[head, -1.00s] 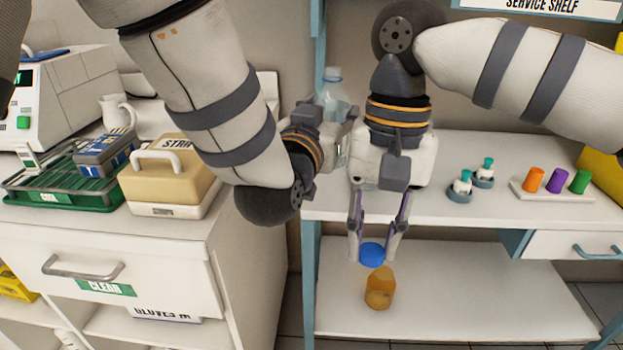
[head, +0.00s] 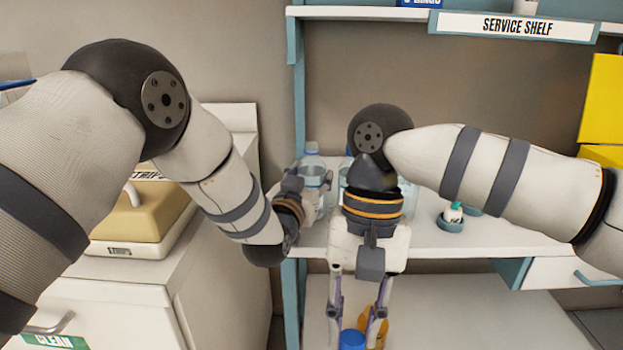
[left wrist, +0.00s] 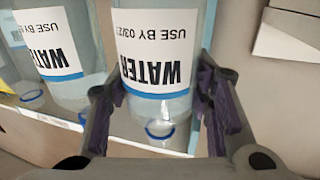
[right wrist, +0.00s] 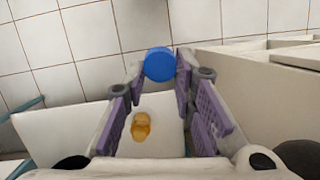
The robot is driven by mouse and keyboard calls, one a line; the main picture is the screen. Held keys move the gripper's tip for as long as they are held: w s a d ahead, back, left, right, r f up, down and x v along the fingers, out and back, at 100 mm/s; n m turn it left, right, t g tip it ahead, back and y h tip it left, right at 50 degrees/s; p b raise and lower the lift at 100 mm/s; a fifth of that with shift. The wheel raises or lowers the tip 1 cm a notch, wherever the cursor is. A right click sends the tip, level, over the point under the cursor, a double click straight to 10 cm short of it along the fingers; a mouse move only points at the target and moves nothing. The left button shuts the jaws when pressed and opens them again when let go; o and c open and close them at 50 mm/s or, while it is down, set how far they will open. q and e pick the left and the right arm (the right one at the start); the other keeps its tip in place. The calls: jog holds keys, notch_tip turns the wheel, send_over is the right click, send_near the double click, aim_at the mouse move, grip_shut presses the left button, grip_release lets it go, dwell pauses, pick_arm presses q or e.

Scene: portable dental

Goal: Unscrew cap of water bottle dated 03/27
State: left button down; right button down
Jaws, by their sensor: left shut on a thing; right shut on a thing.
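The clear water bottle (head: 313,175) stands on the service shelf at the back, partly hidden behind my left gripper. In the left wrist view its label (left wrist: 155,45) appears upside down, reading WATER and USE BY 03/27. My left gripper (left wrist: 163,100) is shut around this bottle, a finger on each side. My right gripper (right wrist: 158,72) points down in front of the shelf, shut on a solid blue cap (right wrist: 160,64), away from the bottle. The cap also shows in the head view (head: 352,340).
Another water bottle (left wrist: 60,45) stands beside the held one. An amber object (right wrist: 141,127) is on the lower shelf (head: 455,310), below the right gripper. A beige box (head: 145,215) is at left.

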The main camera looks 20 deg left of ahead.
pick_arm(q)
jog(key=c, duration=1.2)
grip_release()
jog(key=shift+f, duration=0.15)
jog(key=shift+o, duration=0.6)
